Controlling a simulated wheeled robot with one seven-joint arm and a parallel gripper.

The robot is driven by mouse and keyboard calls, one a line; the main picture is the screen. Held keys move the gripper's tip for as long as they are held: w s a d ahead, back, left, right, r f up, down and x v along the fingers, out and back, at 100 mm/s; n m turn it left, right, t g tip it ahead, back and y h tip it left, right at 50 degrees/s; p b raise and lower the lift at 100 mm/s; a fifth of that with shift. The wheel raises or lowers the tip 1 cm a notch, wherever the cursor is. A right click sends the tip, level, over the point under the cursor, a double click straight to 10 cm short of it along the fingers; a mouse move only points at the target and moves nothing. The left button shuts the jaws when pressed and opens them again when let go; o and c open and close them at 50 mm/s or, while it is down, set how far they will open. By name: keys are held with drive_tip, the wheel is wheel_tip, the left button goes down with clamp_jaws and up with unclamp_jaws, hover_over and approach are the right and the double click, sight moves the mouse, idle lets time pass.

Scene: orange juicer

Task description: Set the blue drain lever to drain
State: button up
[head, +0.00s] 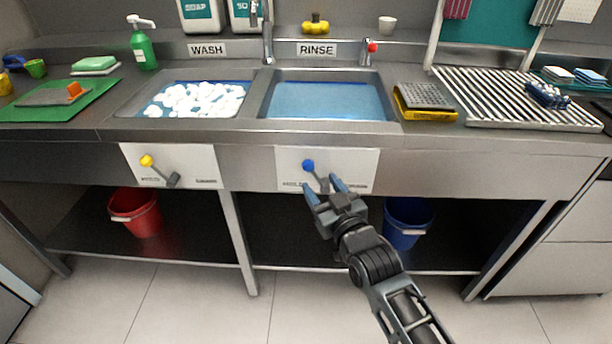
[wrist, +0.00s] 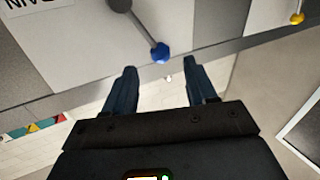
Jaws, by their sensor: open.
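The blue drain lever (head: 308,165) is on the white panel below the rinse basin (head: 325,98). Its blue knob is up and to the left of its pivot, on a grey arm. In the wrist view the blue knob (wrist: 161,52) is just beyond the fingertips, roughly between them. My gripper (head: 322,187) is open and empty in front of the panel, just below the knob. It shows in the wrist view (wrist: 160,78) with its fingers apart. I see no contact with the lever. My gripper hides part of the panel's lower labels.
A yellow-knobbed lever (head: 147,161) is on the left panel under the foamy wash basin (head: 197,98). A red bucket (head: 137,212) and a blue bucket (head: 405,222) stand on the lower shelf. The counter's front edge runs above the panels. The floor in front is clear.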

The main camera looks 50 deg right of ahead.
sight(311, 171)
drive_tip(key=x, duration=0.6)
drive_tip(key=shift+w+d, duration=0.1)
drive_tip(key=shift+w, duration=0.15)
drive_tip(key=shift+c, duration=0.2)
clamp_jaws()
